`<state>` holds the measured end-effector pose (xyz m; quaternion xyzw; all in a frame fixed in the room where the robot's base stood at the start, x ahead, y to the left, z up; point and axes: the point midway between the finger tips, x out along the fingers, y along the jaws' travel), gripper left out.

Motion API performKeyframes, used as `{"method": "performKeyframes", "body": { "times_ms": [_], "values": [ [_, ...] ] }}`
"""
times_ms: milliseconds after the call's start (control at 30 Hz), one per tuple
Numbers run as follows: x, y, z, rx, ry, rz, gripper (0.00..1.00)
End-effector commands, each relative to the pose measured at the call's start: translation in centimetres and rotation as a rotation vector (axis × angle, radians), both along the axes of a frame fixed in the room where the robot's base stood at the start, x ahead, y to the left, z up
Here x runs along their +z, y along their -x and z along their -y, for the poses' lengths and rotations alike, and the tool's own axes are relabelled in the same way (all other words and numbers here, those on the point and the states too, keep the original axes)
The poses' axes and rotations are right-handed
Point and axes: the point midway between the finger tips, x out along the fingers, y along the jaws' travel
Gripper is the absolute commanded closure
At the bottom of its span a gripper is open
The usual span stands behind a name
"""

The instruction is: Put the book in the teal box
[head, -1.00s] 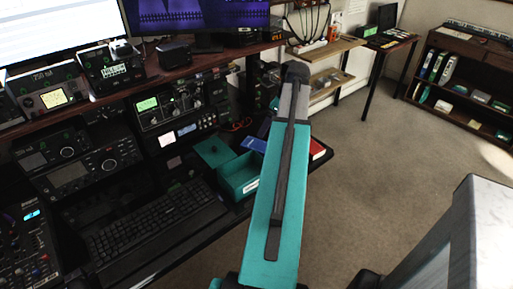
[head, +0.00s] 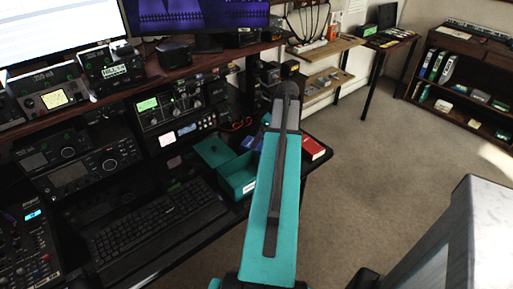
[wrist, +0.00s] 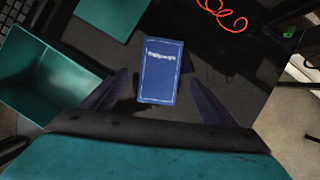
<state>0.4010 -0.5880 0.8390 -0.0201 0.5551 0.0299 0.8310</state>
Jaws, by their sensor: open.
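A blue book (wrist: 161,72) with a white title and border lies on the dark desk in the wrist view. My gripper (wrist: 159,78) is open, with one finger on each side of the book's near part and gaps between. How far the fingers are above the desk is hard to tell. The open teal box (wrist: 52,75) stands left of the book, and it also shows in the head view (head: 240,184). In the head view, a small part of the blue book (head: 249,141) shows beside my arm, which hides the gripper.
A flat teal panel (head: 211,151) lies behind the box and also shows in the wrist view (wrist: 111,15). A red book-like object (head: 313,148) lies right of my arm. A keyboard (head: 157,218) is left of the box. An orange cord (wrist: 224,14) lies beyond the book.

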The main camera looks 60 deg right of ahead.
Motion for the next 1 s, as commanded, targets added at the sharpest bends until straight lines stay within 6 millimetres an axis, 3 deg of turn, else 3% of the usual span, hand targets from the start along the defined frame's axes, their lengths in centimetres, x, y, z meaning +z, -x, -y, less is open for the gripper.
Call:
{"method": "performKeyframes", "body": {
  "times_ms": [267,700,1000],
  "values": [
    [-0.6,-0.2,0.0,0.001,-0.002,-0.001,0.2],
    [-4.3,-1.6,-0.1,-0.001,-0.001,0.0,0.2],
    [-4.9,-1.7,-0.1,-0.001,0.001,0.0,0.2]
  ]
}}
